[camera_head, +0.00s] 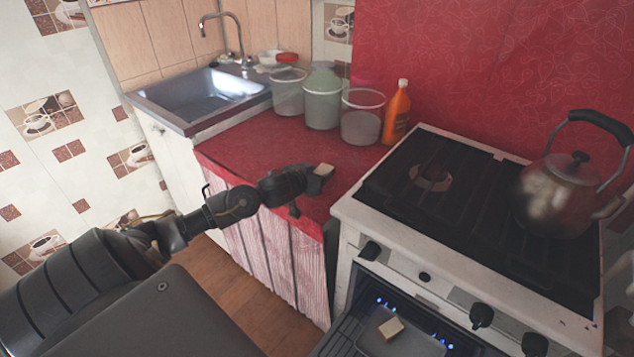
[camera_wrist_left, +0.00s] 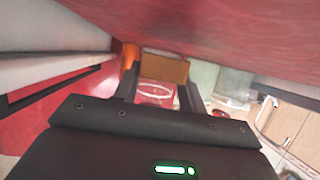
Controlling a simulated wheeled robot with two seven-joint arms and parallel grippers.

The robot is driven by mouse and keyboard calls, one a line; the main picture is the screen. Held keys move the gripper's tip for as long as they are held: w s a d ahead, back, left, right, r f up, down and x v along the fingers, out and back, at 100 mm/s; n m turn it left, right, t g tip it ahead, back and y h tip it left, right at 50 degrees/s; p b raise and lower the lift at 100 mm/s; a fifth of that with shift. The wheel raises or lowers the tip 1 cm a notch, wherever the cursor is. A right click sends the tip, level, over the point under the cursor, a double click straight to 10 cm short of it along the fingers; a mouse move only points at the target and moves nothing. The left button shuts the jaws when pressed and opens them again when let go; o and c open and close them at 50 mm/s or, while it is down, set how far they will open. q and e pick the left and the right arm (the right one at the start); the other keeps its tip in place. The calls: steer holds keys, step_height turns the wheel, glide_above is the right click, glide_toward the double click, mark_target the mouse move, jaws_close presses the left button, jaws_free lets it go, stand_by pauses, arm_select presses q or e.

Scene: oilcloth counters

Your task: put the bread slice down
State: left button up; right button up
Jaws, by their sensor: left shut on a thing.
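The bread slice (camera_head: 324,169) is a small pale piece at the tip of my left gripper (camera_head: 318,176) in the head view. In the left wrist view it is a brown slab (camera_wrist_left: 165,68) between the two dark fingers (camera_wrist_left: 158,88). My left gripper is shut on it, over the front part of the red counter (camera_head: 268,160), left of the stove. I cannot tell whether the slice touches the counter. A second pale piece like bread (camera_head: 391,328) lies on a light tray or plate in the open oven. My right gripper is not in view.
Several clear containers (camera_head: 361,115) and an orange bottle (camera_head: 397,112) stand at the counter's back. The sink (camera_head: 200,95) is at the left. The white stove (camera_head: 350,212) carries a kettle (camera_head: 562,190). The red counter's middle is clear.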

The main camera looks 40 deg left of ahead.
arm_select(q)
steer(key=shift+f, duration=1.3)
steer(key=o, duration=0.9)
steer(key=shift+o, duration=0.2)
